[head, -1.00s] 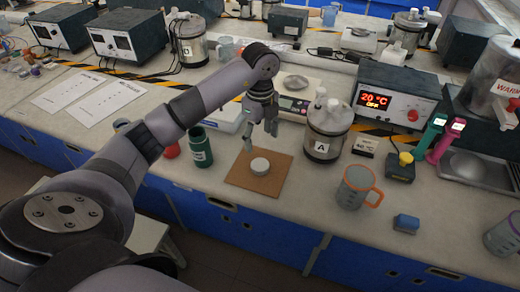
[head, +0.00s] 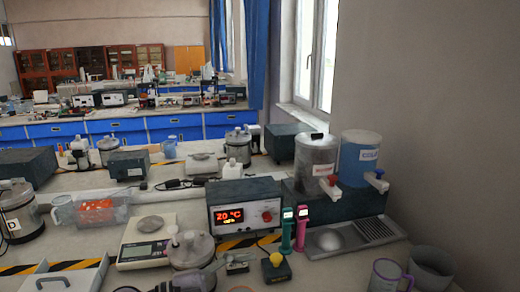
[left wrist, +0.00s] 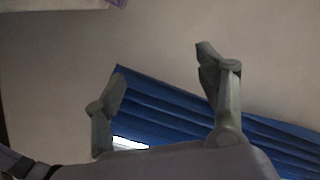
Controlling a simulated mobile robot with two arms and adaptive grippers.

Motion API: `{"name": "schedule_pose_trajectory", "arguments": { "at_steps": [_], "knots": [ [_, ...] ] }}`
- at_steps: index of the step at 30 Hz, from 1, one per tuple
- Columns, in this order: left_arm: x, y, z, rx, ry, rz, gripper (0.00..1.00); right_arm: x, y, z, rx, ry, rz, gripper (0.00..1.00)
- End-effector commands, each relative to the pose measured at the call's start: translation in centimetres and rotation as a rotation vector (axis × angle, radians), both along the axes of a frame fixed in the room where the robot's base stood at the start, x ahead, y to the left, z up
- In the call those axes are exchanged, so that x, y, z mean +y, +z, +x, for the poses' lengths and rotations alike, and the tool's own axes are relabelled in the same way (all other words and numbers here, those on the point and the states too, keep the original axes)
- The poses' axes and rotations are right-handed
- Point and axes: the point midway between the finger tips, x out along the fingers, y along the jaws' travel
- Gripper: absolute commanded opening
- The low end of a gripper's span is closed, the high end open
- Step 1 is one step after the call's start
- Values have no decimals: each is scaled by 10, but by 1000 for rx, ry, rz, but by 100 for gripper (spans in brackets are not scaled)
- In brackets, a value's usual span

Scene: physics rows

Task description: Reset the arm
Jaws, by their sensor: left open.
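My left gripper (left wrist: 162,68) shows in the left wrist view with its two grey fingers spread wide apart. Nothing is between the fingers. Behind them are a plain pale surface and a blue ribbed curtain-like surface (left wrist: 200,95), with a bright patch low between the fingers. In the head view the left gripper's fingers cannot be made out. A grey part that may belong to my arm shows at the bottom edge, left of centre. My right gripper is in neither view.
A bench holds a controller reading 20 °C (head: 242,207), a scale (head: 146,240), a pink handheld device (head: 302,228) and a teal one (head: 287,230). Two dispensers, grey (head: 315,160) and blue (head: 360,158), stand right. A bare wall (head: 440,110) closes the right side.

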Motion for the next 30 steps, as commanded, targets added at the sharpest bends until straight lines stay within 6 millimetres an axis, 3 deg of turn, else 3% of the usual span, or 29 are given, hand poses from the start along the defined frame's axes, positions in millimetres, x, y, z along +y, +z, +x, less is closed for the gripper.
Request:
{"name": "schedule_pose_trajectory", "arguments": {
  "at_steps": [3,5,8,10,14,17,19,21,24,30],
  "knots": [
    [10,39,4,-36,171,-277,65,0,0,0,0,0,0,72],
    [25,52,10,-33,286,-392,65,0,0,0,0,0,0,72],
    [61,57,21,11,504,-542,65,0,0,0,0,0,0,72],
    [90,47,27,70,669,-612,65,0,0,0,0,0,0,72],
    [144,3,26,240,981,-659,65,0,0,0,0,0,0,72],
    [177,-50,9,423,1202,-621,65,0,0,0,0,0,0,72],
    [193,-91,-13,573,1334,-556,65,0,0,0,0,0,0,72],
    [202,-131,-42,732,1437,-466,65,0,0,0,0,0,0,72],
    [205,-176,-86,936,1521,-324,65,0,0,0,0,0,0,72],
    [194,-225,-165,1241,1550,-77,65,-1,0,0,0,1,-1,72]
  ]
}}
